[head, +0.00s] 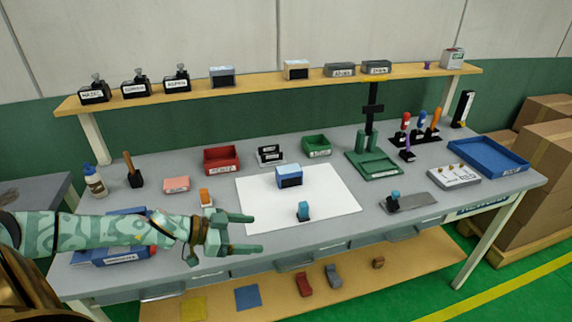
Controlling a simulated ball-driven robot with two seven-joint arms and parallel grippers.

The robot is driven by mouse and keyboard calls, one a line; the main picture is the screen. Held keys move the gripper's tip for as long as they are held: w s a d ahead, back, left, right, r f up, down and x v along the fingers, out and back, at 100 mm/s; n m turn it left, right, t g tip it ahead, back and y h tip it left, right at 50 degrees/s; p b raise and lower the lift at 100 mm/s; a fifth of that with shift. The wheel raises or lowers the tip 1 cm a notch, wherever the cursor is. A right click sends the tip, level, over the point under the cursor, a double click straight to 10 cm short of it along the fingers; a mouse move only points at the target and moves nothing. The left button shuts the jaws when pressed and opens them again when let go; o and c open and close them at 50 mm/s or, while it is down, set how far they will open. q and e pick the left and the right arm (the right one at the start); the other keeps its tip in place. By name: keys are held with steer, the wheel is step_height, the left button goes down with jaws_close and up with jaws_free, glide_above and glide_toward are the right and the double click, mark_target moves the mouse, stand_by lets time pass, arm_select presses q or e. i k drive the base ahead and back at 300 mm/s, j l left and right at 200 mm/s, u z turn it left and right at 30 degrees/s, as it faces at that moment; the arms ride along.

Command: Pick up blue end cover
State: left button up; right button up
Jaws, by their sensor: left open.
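A small blue piece (303,210), which looks like the blue end cover, stands on the front part of the white mat (335,204). I cannot tell for sure which of the two is the end cover. My left gripper (256,233) reaches in from the left near the mat's front left corner. Its two fingers are apart, with nothing between them, and point right toward the small blue piece, a short gap away. My right gripper is not in view.
An orange-topped item (206,198) stands just behind my left gripper. A blue bin (125,250) lies partly under my left arm. A red bin (221,159), a green bin (316,146) and a green fixture (373,165) stand farther back. The mat's right side is clear.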

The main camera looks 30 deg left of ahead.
mark_target(288, 176)
steer(key=i+j, duration=0.75)
steer(key=j, duration=0.25)
